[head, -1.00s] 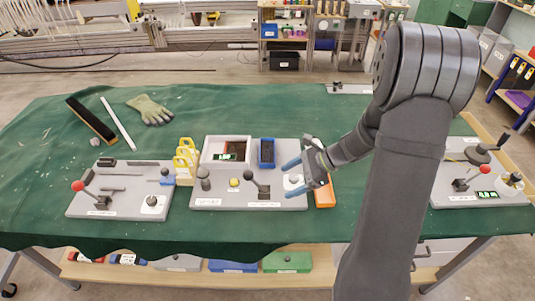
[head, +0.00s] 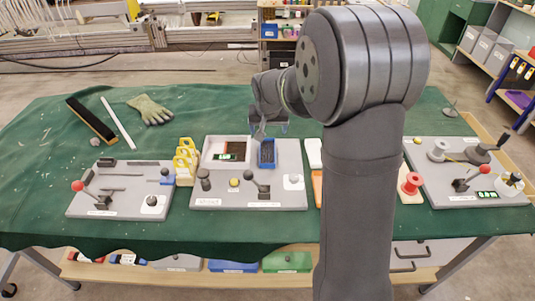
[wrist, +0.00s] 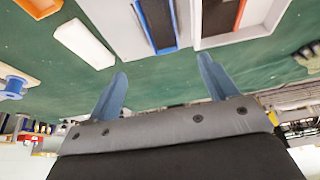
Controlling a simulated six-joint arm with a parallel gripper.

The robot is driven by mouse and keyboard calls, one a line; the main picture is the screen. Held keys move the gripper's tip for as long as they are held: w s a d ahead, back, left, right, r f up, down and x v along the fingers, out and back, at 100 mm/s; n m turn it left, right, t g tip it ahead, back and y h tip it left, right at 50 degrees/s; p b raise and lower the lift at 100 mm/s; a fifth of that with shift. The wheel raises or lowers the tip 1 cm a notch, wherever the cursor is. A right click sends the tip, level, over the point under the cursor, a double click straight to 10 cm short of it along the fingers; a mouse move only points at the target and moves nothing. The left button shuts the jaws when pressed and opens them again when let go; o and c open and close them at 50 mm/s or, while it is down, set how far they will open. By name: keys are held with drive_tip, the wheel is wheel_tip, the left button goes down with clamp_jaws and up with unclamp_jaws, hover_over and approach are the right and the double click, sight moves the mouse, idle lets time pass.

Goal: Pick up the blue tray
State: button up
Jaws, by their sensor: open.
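In the wrist view the blue tray (wrist: 145,25) is at the top centre, partly cut off by the frame edge. My gripper (head: 270,128) is just behind and above the tray in the head view, partly hidden by my own arm. In the wrist view my gripper (wrist: 162,68) has its two blue fingers spread wide and empty. The tray lies beyond the fingertips, between their lines, apart from them.
A white open box (head: 212,140) with a small display stands close left of the tray. A white block (head: 313,152) and an orange piece (head: 317,188) lie just right of the board. Yellow holders (head: 184,160) stand further left. Green cloth behind the tray is clear.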

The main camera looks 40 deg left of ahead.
approach(267, 152)
drive_tip(key=shift+w+f, duration=0.2)
drive_tip(key=shift+w, duration=0.25)
drive_tip(key=x, duration=0.4)
drive_tip(key=shift+s+f, duration=0.35)
drive_tip(key=shift+w+a+f, duration=0.15)
drive_tip(key=shift+w+f, duration=0.05)
drive_tip(key=shift+f, duration=0.25)
drive_tip(key=c, duration=1.3)
drive_tip(key=shift+r, duration=0.1)
drive_tip(key=shift+c, duration=0.2)
